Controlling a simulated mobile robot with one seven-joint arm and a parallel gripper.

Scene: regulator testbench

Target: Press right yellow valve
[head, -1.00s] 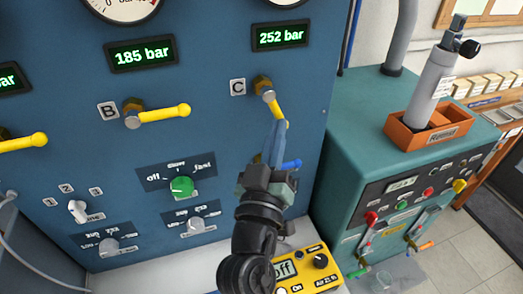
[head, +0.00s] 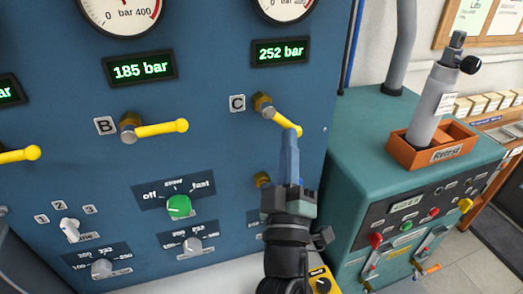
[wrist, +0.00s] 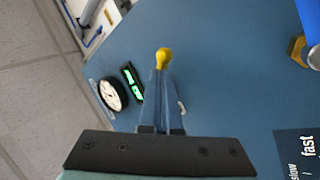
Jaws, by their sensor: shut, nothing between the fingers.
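The right yellow valve (head: 284,120) is the lever beside label C on the blue panel. It slants down to the right from its brass fitting. My gripper (head: 290,137) is shut, with its blue fingers pointing up at the lever's outer end from below. The fingertips look to be at or touching that end; exact contact cannot be told. In the wrist view the lever's yellow rounded end (wrist: 164,56) shows just beyond the shut fingertips (wrist: 161,72).
A green knob (head: 179,206) is lower left. Another brass fitting (head: 262,180) sits below valve C, partly hidden by my gripper. A teal cabinet (head: 375,130) with an orange tray (head: 402,152) stands at the right.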

